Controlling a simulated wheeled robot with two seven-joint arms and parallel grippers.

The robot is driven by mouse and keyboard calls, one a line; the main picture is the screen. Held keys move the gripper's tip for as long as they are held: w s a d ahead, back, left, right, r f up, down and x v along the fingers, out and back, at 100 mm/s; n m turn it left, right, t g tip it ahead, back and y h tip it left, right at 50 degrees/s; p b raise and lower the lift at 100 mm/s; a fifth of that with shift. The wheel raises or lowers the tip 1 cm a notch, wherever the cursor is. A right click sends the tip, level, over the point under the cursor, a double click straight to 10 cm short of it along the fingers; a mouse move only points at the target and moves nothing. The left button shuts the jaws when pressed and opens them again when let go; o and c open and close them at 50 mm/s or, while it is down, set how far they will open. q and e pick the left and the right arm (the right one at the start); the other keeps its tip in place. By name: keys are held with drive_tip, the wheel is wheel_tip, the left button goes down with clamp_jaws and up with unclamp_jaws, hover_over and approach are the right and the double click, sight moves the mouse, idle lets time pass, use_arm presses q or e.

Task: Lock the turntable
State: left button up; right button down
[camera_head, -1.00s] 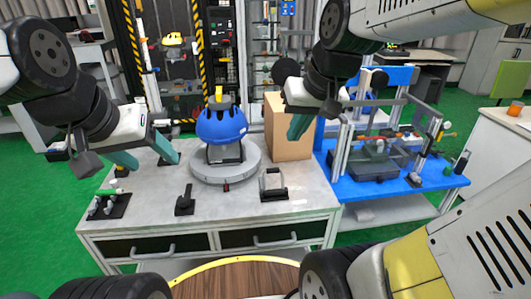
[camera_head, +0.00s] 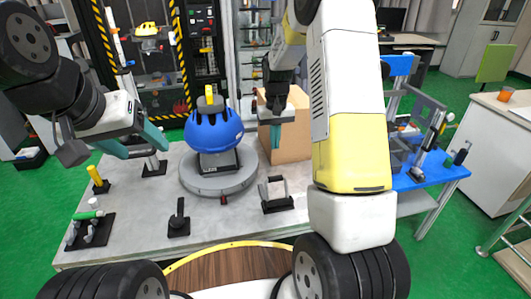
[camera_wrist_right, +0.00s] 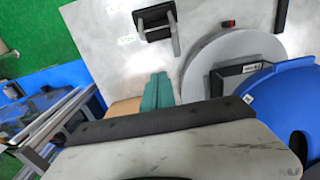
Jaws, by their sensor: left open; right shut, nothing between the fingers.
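The grey round turntable (camera_head: 208,187) lies on the workbench and carries a blue helmet (camera_head: 213,131) on a dark stand. A small red and black piece (camera_head: 223,199) sits at its front edge; it also shows in the right wrist view (camera_wrist_right: 228,23). My left gripper (camera_head: 143,144) is open and empty, above the bench left of the turntable. My right gripper (camera_head: 275,136) is shut and empty, in front of the cardboard box, right of the helmet. Its teal fingers (camera_wrist_right: 158,90) show in the wrist view, apart from the turntable (camera_wrist_right: 205,62).
A cardboard box (camera_head: 294,140) stands behind my right gripper. A black handle on a base (camera_head: 276,203) and a black upright piece (camera_head: 179,226) stand at the bench front. A dark tray with green-topped items (camera_head: 90,231) is at the left. My right forearm hides part of the blue table.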

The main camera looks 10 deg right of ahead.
drive_tip(key=shift+w+f, duration=0.5)
drive_tip(key=shift+f, duration=0.25)
drive_tip(key=s+f, duration=0.4)
drive_tip(key=f, duration=0.4)
drive_tip(key=shift+f, duration=0.3)
